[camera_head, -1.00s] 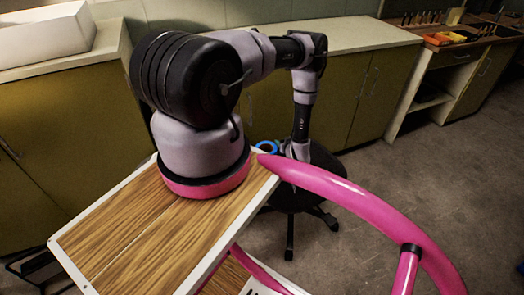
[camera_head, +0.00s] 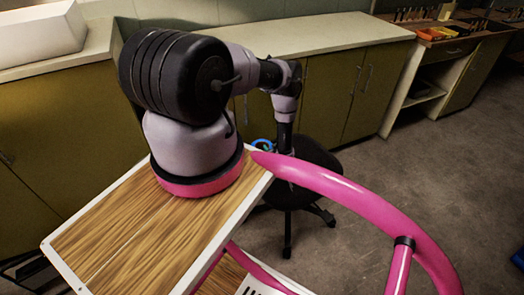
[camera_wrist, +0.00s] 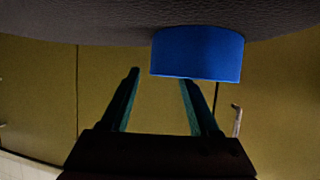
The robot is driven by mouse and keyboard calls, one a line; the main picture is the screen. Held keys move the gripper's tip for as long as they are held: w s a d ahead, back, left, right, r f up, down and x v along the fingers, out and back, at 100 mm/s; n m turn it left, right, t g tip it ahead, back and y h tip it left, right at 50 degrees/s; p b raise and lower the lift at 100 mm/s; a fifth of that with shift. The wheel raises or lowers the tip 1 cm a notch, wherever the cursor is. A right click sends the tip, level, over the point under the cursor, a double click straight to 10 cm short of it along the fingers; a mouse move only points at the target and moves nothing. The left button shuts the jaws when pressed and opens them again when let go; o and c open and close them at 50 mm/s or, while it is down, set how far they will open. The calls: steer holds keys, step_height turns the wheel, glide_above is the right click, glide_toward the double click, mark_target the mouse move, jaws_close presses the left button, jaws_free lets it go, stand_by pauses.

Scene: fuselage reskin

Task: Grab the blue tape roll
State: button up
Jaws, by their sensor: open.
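The blue tape roll (camera_wrist: 197,53) rests on the black seat of a stool in the wrist view, where the seat shows along the top of the picture. In the head view my fingers are too small to make out.
The black stool (camera_head: 316,160) stands on bare floor. Olive cabinets (camera_head: 335,95) with a pale countertop (camera_head: 320,35) stand behind it. An orange tray (camera_head: 430,34) and a yellow one lie on the bench at the right. Floor right of the stool is open.

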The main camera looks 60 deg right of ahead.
steer(key=shift+w+d+f, duration=0.3)
steer(key=shift+w+d, duration=0.1)
steer(key=shift+d, duration=0.05)
jaws_close()
steer(key=shift+r, duration=0.1)
